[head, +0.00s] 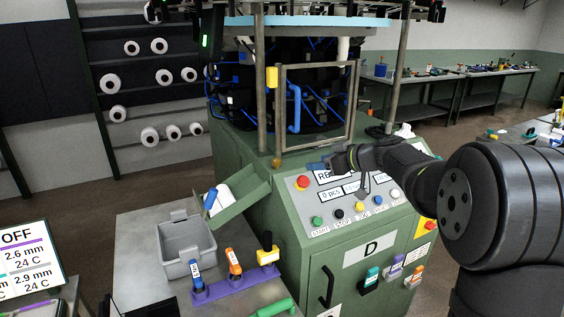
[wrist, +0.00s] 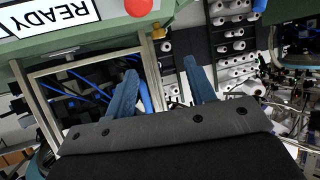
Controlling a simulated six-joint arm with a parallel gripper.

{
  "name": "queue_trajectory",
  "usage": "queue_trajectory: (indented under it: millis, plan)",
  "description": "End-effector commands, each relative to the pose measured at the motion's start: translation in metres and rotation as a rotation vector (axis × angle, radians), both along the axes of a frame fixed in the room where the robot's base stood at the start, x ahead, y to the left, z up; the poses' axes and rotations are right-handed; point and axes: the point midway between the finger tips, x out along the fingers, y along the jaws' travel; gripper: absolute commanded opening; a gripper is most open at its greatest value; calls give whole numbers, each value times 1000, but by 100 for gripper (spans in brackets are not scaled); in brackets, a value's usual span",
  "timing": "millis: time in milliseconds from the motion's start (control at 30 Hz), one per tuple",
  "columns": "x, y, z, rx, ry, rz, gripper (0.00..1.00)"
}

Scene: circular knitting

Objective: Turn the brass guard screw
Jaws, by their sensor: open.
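The guard is a metal-framed panel (head: 315,110) on the front of the green knitting machine. The small brass guard screw (head: 277,162) sits at its lower left corner, just above the control panel. It also shows in the wrist view (wrist: 158,33), beside the frame's corner and beyond my fingertips. My gripper (head: 316,166) is a little to the right of the screw in the head view, over the top of the control panel. In the wrist view its two blue fingers (wrist: 160,68) are apart with nothing between them, and the screw lies roughly in line with their gap.
The sloped control panel (head: 330,226) with a red button (head: 303,182) and several coloured buttons lies below my gripper. A green tray (head: 243,194) juts out at the left. A grey bin (head: 186,249) and purple tool rack (head: 240,287) stand on the side table.

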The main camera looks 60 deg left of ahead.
Motion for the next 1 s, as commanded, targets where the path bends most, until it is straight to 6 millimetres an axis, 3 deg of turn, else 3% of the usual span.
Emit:
queue_trajectory:
  millis: [100,267,800,1000]
  plan:
    - [3,2,7,29,26,-19,50]
    - [0,14,2,32,30,-22,50]
    - [-35,113,-42,31,30,-19,50]
    - [-44,140,-53,31,29,-20,50]
